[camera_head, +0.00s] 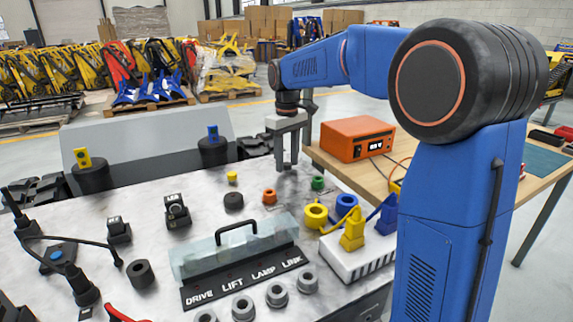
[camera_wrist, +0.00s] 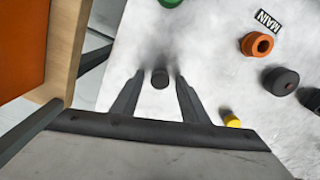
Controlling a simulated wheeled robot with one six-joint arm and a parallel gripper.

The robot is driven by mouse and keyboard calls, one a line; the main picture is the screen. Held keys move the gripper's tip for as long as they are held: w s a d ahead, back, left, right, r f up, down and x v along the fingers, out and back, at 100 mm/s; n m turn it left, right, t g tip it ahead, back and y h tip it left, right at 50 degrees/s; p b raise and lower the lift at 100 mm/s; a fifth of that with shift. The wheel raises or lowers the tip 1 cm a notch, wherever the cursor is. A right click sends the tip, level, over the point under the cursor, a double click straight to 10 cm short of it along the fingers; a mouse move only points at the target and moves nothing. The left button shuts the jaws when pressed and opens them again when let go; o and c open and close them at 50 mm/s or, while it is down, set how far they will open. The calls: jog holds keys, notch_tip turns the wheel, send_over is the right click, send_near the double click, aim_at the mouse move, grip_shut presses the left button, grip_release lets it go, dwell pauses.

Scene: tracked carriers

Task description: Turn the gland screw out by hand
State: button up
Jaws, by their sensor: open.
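My gripper (camera_head: 287,165) points down over the back edge area of the pale metal panel (camera_head: 200,240). Its two fingers are open. In the wrist view, a small dark round piece (camera_wrist: 160,78) shows between the fingertips (camera_wrist: 158,76), with a gap on each side. It may be the gland screw, but I see no label on it. I cannot tell its height relative to the fingertips. In the head view the fingers largely hide this spot.
An orange ring (camera_head: 269,196), green ring (camera_head: 318,183), black round part (camera_head: 233,201) and small yellow part (camera_head: 232,177) stand near my gripper. A clear cover with a black handle (camera_head: 236,229) is in front. An orange meter box (camera_head: 357,138) sits on the wooden bench.

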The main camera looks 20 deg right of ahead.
jog(key=m, duration=0.6)
jog(key=shift+m, duration=0.3)
jog(key=m, duration=1.5)
jog(key=c, duration=0.9)
jog(key=shift+o, duration=0.2)
jog(key=n, duration=0.8)
jog(key=shift+n, duration=0.9)
